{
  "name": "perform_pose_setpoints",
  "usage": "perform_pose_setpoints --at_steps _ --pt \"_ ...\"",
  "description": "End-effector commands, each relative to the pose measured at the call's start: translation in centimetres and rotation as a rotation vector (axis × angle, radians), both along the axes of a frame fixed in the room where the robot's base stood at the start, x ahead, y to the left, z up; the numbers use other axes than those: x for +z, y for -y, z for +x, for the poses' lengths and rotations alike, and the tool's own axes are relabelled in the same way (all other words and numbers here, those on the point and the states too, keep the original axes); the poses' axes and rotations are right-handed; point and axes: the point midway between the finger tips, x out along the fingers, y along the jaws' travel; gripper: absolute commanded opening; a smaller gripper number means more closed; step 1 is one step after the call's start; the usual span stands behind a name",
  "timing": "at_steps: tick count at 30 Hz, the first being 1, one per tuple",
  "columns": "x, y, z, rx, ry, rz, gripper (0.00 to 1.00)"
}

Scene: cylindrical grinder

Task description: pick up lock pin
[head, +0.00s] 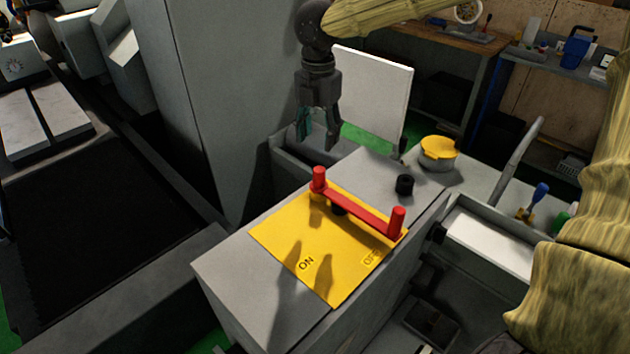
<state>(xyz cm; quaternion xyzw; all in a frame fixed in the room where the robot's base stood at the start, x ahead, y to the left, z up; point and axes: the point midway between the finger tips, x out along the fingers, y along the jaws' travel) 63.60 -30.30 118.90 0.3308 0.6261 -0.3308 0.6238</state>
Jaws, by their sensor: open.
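My gripper (317,138) hangs fingers-down in the upper middle of the head view, open and empty. It appears above and behind the yellow plate (285,248), which is marked ON and OFF. A red lever bar (358,210) lies across the plate. A red upright peg (319,179) stands at its far left end and another red peg (397,220) at its near right end, by the OFF mark. I cannot tell for sure which piece is the lock pin. My gripper appears apart from both pegs.
A black knob (404,185) stands on the grey cabinet top (232,272) behind the lever. A yellow-lidded round container (438,152) is farther back. A tall grey machine housing (200,90) rises left of my gripper, and a white panel (375,90) stands behind it.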

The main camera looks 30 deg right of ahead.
Motion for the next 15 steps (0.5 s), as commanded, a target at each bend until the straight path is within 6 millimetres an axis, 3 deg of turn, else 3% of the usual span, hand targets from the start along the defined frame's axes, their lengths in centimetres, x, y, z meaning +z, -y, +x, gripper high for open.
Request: perform_pose_setpoints --at_steps 15 --pt "-5.4 0.0 -0.1 0.000 -0.001 0.000 0.51"
